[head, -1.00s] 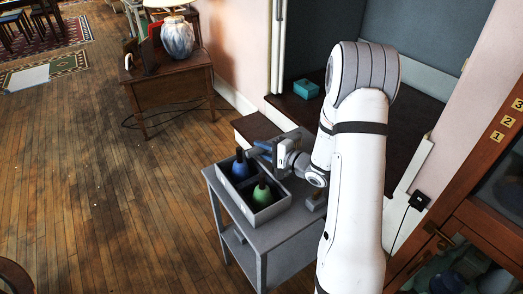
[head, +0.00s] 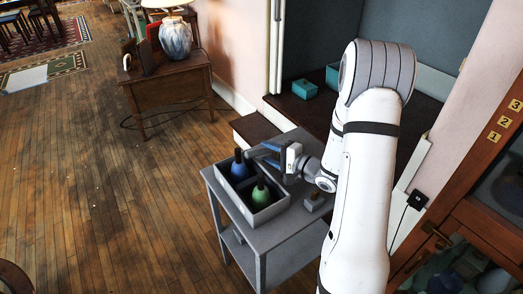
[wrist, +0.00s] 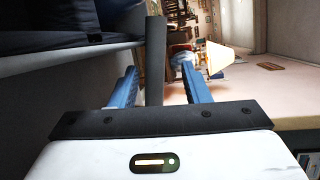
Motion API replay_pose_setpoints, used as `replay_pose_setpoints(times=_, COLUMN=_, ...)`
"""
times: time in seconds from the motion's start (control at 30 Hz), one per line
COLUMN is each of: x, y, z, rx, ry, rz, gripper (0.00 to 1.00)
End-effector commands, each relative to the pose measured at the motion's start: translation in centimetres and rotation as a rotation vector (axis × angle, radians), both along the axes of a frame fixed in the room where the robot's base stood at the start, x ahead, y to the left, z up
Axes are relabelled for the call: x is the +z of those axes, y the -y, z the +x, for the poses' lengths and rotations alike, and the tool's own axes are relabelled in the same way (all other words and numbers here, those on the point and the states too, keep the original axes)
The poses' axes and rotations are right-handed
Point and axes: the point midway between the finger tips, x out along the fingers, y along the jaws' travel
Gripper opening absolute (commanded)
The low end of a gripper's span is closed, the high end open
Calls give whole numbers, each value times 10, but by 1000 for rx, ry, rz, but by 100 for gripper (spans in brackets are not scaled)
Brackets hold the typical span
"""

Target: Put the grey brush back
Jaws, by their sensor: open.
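The grey divided box (head: 262,217) stands on a small grey table (head: 291,236). A blue brush (head: 239,170) with a dark handle stands upright in its far compartment, and a green brush (head: 260,193) in its near one. A small grey block-like thing (head: 315,204) with a dark upright part sits on the table right of the box; I cannot tell surely whether it is the grey brush. My gripper (head: 268,155) is open beside the box's far right side, blue fingers pointing left. In the wrist view a dark grey bar (wrist: 155,60) shows beyond the open fingers (wrist: 160,85); I cannot tell what it is.
Teal boxes (head: 304,89) lie on a dark surface behind the table. A wooden side table (head: 168,90) with a lamp (head: 176,40) stands at the back left. A wooden cabinet (head: 462,222) is at the right. The floor left of the grey table is clear.

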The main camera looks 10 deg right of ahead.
Motion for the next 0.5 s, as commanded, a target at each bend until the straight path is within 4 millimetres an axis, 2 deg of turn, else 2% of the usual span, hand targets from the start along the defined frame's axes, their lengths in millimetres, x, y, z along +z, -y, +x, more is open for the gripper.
replay_pose_setpoints(times=0.1, x=5, y=14, z=-15, rx=-3, ry=1, rz=1, gripper=43)
replay_pose_setpoints(times=0.27, x=7, y=24, z=-27, rx=-2, ry=2, rz=-5, gripper=43)
replay_pose_setpoints(times=0.37, x=9, y=26, z=-26, rx=-15, ry=12, rz=-63, gripper=43)
replay_pose_setpoints(times=0.5, x=17, y=33, z=-14, rx=-73, ry=43, rz=-301, gripper=43)
